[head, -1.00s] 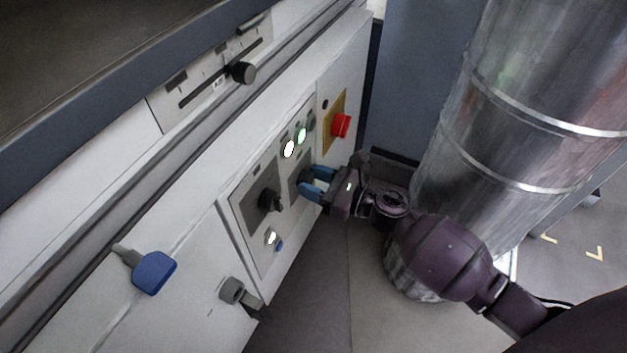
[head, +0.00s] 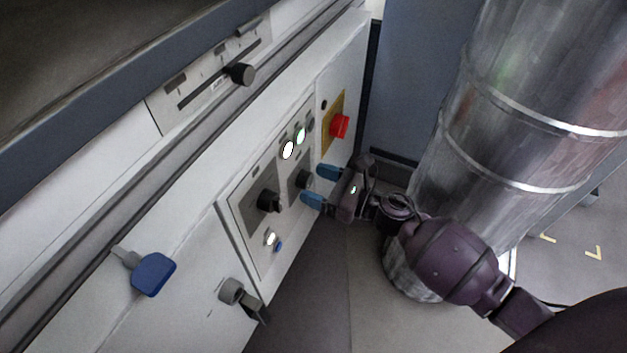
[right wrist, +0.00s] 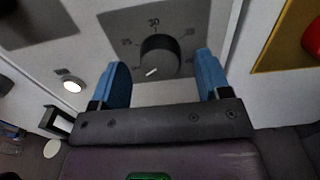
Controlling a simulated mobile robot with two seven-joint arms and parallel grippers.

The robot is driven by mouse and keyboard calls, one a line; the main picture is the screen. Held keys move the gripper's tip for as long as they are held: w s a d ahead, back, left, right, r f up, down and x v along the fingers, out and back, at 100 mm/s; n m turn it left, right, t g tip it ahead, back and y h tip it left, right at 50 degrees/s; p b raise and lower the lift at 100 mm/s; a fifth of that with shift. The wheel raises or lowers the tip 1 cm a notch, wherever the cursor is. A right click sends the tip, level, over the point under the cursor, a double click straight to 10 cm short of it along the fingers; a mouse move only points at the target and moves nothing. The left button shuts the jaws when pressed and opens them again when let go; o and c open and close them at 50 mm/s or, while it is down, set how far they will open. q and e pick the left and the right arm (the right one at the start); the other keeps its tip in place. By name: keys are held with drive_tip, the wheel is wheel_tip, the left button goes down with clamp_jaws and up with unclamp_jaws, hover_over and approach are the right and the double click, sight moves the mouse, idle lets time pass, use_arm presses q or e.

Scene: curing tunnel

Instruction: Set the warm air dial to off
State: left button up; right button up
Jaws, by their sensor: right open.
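A black round dial (head: 303,178) sits on the grey control panel; in the right wrist view this dial (right wrist: 160,54) has a printed scale with 30 at the top. Its white mark points down and slightly left, away from the 30. My right gripper (head: 320,186) is open in front of this dial, its blue fingers spread to either side and apart from it. A second black knob (head: 268,200) is to the left on the same panel. I cannot read which one is labelled warm air. My left gripper is not in view.
A red button on a yellow plate (head: 340,125) is just right of the panel. Lit white (head: 288,150) and green lamps are above the dial. A blue handle (head: 153,274) and grey latch (head: 240,296) stick out at lower left. A metal duct (head: 535,100) stands right.

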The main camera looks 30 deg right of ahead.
drive_tip(key=v, duration=0.9)
drive_tip(key=shift+s+d+p, duration=0.2)
drive_tip(key=shift+s+p, duration=0.05)
drive_tip(key=shift+p, duration=0.05)
